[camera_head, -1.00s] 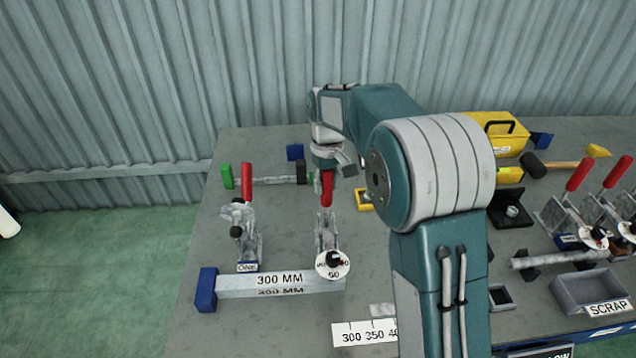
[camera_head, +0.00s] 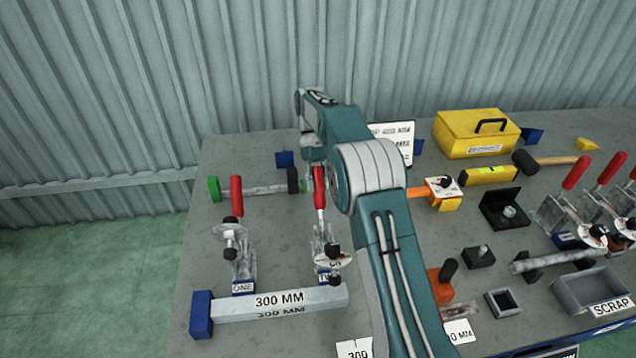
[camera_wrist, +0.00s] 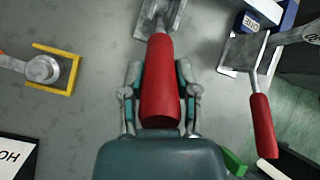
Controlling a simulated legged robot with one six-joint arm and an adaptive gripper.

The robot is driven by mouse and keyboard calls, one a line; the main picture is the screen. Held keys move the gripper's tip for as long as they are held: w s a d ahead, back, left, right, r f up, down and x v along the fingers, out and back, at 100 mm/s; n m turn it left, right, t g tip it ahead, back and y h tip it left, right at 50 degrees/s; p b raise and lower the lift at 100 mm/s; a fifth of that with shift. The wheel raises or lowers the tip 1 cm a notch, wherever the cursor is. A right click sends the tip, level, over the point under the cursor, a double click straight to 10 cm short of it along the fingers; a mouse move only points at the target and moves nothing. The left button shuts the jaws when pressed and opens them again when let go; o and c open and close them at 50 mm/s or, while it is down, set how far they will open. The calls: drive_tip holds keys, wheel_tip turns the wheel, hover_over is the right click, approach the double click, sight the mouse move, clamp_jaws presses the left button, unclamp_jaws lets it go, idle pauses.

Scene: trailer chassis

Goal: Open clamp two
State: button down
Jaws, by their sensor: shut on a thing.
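Clamp two (camera_head: 325,238) stands on the bench behind the 300 MM bar (camera_head: 285,303). Its red handle (camera_head: 319,188) points up and back, and its spindle and round dial (camera_head: 333,259) sit raised above the blue TWO label. My gripper (camera_head: 314,172) is at the handle's upper end, partly hidden by my arm. In the wrist view, my gripper (camera_wrist: 160,78) is shut on the red handle (camera_wrist: 160,100), with a finger on each side. Clamp one (camera_head: 242,260) stands to the left, its red handle upright and its spindle raised.
A green-ended rod (camera_head: 262,189) lies close behind the clamps. A yellow toolbox (camera_head: 476,134), a mallet (camera_head: 550,161) and small fixtures stand to the right. More red-handled clamps (camera_head: 577,172) and a scrap tray (camera_head: 592,292) are at far right. A corrugated wall rises behind the bench.

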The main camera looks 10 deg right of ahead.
drive_tip(key=shift+w+f, duration=0.1)
drive_tip(key=shift+w, duration=0.1)
idle(0.5)
drive_tip(key=shift+c, duration=1.8)
unclamp_jaws()
